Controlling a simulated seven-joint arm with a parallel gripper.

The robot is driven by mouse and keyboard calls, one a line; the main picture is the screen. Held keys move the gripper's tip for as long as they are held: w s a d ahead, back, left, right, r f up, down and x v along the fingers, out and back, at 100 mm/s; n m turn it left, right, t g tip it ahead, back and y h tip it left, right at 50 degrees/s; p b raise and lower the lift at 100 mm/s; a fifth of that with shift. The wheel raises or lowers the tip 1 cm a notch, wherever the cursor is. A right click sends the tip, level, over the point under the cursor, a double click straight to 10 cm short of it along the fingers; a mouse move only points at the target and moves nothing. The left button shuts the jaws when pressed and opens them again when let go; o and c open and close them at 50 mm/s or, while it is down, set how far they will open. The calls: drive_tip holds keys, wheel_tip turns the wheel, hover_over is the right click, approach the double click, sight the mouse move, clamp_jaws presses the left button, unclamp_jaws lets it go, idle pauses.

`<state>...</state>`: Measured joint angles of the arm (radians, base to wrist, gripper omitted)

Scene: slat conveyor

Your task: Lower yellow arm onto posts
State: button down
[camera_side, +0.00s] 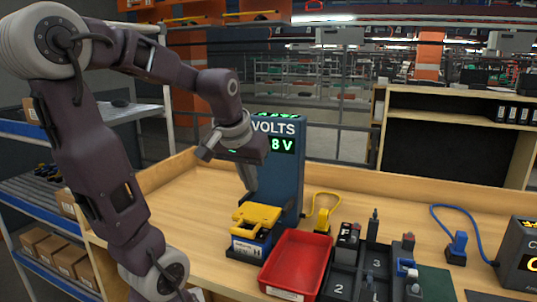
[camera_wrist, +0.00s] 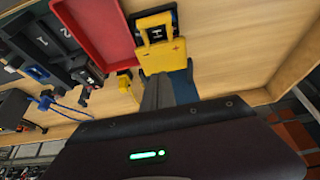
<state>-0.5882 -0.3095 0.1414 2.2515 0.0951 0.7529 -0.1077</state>
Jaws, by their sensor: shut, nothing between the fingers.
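My gripper (camera_side: 250,190) is shut and empty, pointing down just above the back edge of the yellow arm. In the wrist view the grey fingers (camera_wrist: 170,88) are together and end near the yellow arm; I cannot tell whether they touch it. The posts are not clearly visible.
A tall blue VOLTS meter (camera_side: 285,180) stands close behind my gripper. A red tray (camera_side: 297,262) is right of the block, then a dark numbered tray (camera_side: 350,270) with small parts. A yellow plug (camera_side: 322,218) and a blue plug (camera_side: 457,248) have cables. Bench is clear at left.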

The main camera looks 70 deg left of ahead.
drive_tip(key=shift+s+d+f, duration=0.5)
drive_tip(key=shift+f, duration=0.25)
drive_tip(key=shift+s+d+f, duration=0.45)
drive_tip(key=shift+f, duration=0.35)
drive_tip(key=shift+s+d+f, duration=0.5)
drive_tip(key=shift+f, duration=0.25)
wheel_tip(320, 180, up, 6)
hover_over(244, 234)
drive_tip(key=s+d, duration=0.2)
drive_tip(key=shift+s+d+r, duration=0.1)
drive_tip(key=shift+s+r, duration=0.05)
drive_tip(key=shift+r, duration=0.05)
